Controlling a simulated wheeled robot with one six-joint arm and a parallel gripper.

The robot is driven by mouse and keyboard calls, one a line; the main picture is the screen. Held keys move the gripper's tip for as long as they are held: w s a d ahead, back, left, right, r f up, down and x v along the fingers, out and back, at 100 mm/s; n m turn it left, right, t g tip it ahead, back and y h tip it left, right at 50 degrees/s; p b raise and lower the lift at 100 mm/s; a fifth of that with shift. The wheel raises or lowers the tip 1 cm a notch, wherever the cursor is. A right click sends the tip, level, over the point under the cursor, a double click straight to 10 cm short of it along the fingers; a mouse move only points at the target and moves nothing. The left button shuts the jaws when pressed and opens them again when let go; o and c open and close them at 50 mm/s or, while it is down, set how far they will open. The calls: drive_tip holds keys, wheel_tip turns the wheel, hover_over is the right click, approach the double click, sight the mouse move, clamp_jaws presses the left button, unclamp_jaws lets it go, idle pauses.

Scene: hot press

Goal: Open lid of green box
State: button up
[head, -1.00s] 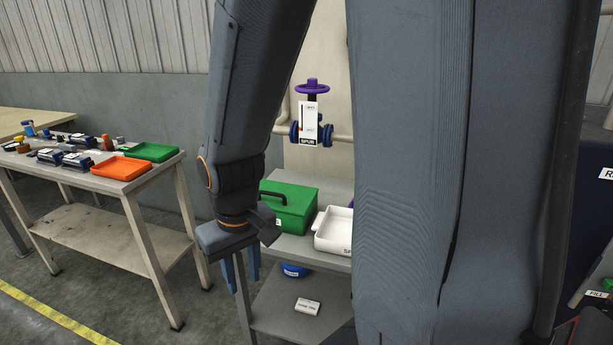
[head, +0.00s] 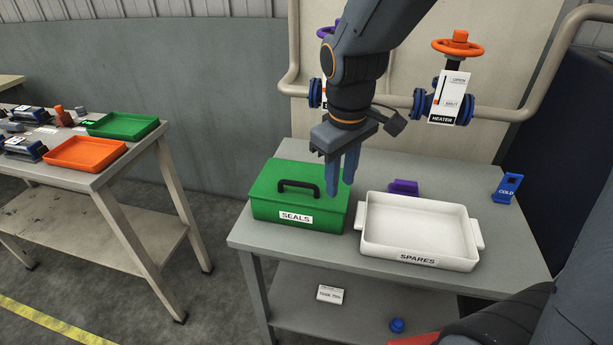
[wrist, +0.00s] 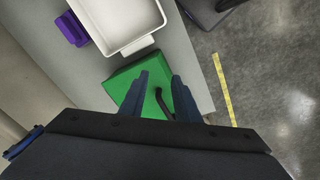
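The green box (head: 265,208) labelled SEALS stands on the grey table with its lid closed. A black handle (head: 298,186) is on top of the lid. My gripper (head: 340,190) points down over the right part of the box, to the right of the handle in the head view. Its two blue fingers are apart. In the wrist view my gripper (wrist: 158,90) is open, and the handle (wrist: 161,102) shows between the fingers. The green box (wrist: 122,84) is partly hidden by the fingers and gripper body. I cannot tell the exact height above the lid.
A white SPARES tray (head: 415,228) stands close to the box's right side. Behind it is a purple object (head: 404,187); a blue COLD tag (head: 507,188) stands at the right. Valves and pipes are behind the table. Another table with orange (head: 88,154) and green trays is at left.

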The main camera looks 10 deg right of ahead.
sight(300, 183)
drive_tip(key=w+a+r+n+b, duration=0.2)
drive_tip(key=w+a+r+n, duration=0.1)
drive_tip(key=w+a+n, duration=0.4)
drive_tip(key=shift+s+a+f, duration=0.1)
drive_tip(key=shift+a+f, duration=0.05)
drive_tip(key=shift+f, duration=1.1)
drive_tip(key=shift+w+a+f, duration=0.1)
drive_tip(key=shift+a+f, duration=0.05)
drive_tip(key=shift+f, duration=1.05)
drive_tip(key=shift+s+a+f, duration=0.1)
drive_tip(key=shift+a+f, duration=0.05)
drive_tip(key=shift+f, duration=1.1)
clamp_jaws()
